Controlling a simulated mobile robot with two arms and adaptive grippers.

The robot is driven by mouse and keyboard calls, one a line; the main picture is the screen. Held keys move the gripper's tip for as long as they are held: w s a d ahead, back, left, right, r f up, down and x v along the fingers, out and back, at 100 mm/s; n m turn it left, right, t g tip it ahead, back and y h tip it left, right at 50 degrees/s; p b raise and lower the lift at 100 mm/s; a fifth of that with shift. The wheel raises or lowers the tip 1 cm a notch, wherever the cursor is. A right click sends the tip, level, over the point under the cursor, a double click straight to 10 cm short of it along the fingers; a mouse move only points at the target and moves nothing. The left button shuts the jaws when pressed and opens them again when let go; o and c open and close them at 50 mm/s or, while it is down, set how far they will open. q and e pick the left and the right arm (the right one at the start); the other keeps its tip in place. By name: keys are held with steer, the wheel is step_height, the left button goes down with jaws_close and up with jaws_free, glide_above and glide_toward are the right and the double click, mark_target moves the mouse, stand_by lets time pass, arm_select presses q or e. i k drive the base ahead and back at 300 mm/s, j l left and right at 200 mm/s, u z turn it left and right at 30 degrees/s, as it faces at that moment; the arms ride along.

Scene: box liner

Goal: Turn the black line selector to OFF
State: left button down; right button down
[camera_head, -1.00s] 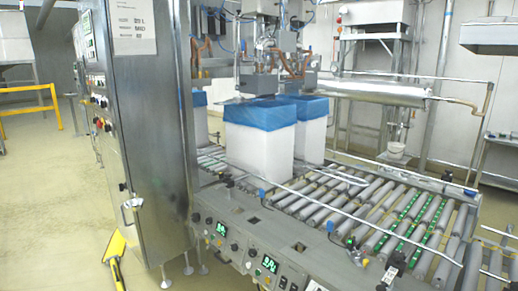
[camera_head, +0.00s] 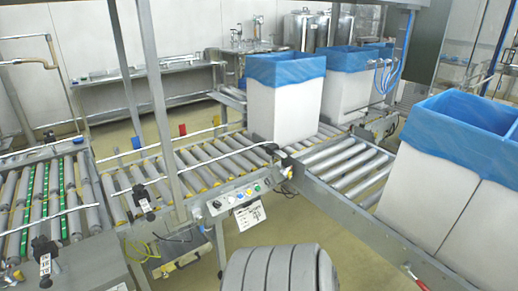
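A small grey control box (camera_head: 229,206) is fixed to the near side of the roller conveyor, at the middle of the view. It carries a row of small coloured buttons and a black knob (camera_head: 217,204) at its left end. The knob may be the line selector, but its marks and pointer are too small to read. A white label (camera_head: 249,216) hangs below the box. Neither of my grippers is in view.
Roller conveyors (camera_head: 345,160) cross the middle. White boxes with blue liners (camera_head: 286,110) stand on them, with a large one (camera_head: 450,165) at the right. A steel upright (camera_head: 155,95) stands left of the box. Some floor below the box is open.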

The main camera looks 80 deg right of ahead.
mark_target(217, 204)
steer(key=z, duration=2.45)
